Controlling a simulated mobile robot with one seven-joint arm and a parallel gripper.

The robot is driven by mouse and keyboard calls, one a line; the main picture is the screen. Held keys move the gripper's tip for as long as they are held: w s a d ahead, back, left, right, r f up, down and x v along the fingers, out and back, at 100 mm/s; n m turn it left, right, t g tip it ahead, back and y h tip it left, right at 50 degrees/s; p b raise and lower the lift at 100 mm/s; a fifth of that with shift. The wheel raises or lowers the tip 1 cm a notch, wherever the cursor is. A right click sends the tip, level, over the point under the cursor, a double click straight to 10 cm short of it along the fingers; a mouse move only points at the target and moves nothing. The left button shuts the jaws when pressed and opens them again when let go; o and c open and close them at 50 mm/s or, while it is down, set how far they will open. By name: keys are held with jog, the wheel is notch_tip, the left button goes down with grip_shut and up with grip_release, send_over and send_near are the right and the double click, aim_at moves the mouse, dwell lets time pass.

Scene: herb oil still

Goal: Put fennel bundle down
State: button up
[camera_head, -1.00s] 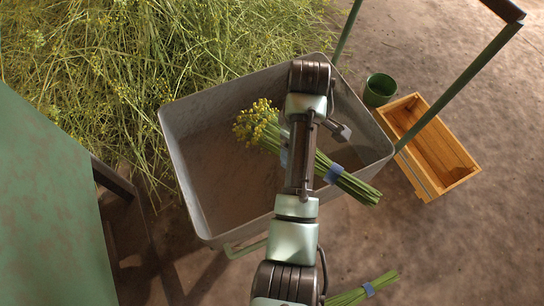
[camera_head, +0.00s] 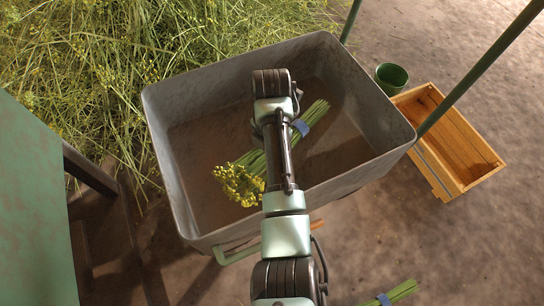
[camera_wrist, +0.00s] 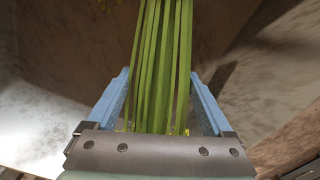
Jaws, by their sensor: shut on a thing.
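The fennel bundle (camera_head: 312,116) has green stems, a blue tie and yellow flower heads. In the head view it lies slantwise over the grey metal bin of the cart (camera_head: 185,165), flowers toward the lower left and stem ends toward the upper right. My arm crosses over its middle and hides my gripper there. In the wrist view my gripper (camera_wrist: 160,90) has its blue fingers either side of the bundle's stems (camera_wrist: 163,50) and is shut on them. Whether the bundle touches the bin floor I cannot tell.
Another tied bundle (camera_head: 398,292) lies on the ground at the lower right. A wooden crate (camera_head: 447,181) and a green cup (camera_head: 391,78) stand right of the bin. Loose fennel (camera_head: 70,95) is heaped at the upper left. The bin's walls surround the held bundle.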

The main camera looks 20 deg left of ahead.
notch_tip(320, 180, down, 12)
jog(key=b, duration=0.8)
jog(key=shift+r, duration=0.3)
jog(key=o, duration=1.4)
notch_tip(320, 180, up, 12)
jog(key=p, duration=0.9)
